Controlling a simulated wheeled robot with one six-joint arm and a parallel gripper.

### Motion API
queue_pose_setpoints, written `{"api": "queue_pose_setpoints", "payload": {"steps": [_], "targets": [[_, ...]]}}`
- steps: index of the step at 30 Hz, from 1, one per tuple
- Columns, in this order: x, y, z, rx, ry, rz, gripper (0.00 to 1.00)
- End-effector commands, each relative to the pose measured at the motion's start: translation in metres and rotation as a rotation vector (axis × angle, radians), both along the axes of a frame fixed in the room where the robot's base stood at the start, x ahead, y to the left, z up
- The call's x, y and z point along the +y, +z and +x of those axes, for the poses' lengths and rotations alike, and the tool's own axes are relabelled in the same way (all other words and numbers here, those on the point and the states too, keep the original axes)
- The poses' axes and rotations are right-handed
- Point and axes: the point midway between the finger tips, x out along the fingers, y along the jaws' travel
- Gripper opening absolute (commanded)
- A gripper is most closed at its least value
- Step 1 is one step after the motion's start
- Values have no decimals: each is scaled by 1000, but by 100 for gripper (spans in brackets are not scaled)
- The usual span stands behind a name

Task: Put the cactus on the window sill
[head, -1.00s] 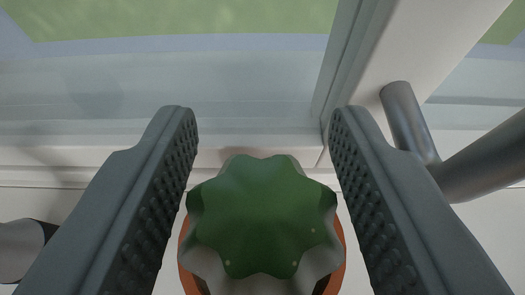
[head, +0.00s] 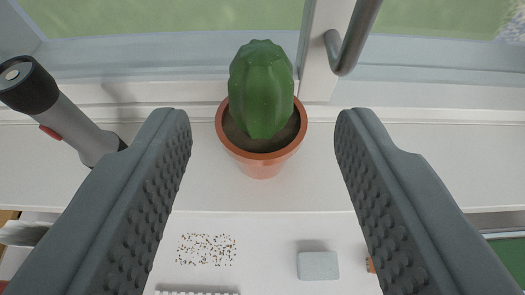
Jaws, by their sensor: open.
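The green ribbed cactus (head: 262,90) stands upright in a terracotta pot (head: 262,160) in the head view. The pot rests on the white window sill (head: 400,150), near the window frame. My gripper (head: 263,130) is open, with a finger on each side of the picture. The fingers are apart from the pot and nothing is held between them. The pot's underside is hidden from this angle.
A grey and black cylindrical object (head: 70,115) with a red button is at the left of the sill. A grey window handle (head: 352,40) hangs at the upper right. Below the sill are a small grey block (head: 318,265) and a patch of brown specks (head: 206,249).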

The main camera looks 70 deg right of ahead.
Motion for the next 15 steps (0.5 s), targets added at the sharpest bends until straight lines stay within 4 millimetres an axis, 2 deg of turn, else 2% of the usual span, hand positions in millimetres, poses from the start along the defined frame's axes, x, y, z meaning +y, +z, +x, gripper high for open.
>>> {"api": "queue_pose_setpoints", "payload": {"steps": [6,15], "targets": [[16,7,-4,-1,1,0,49],[18,7,-5,0,3,0,49]]}}
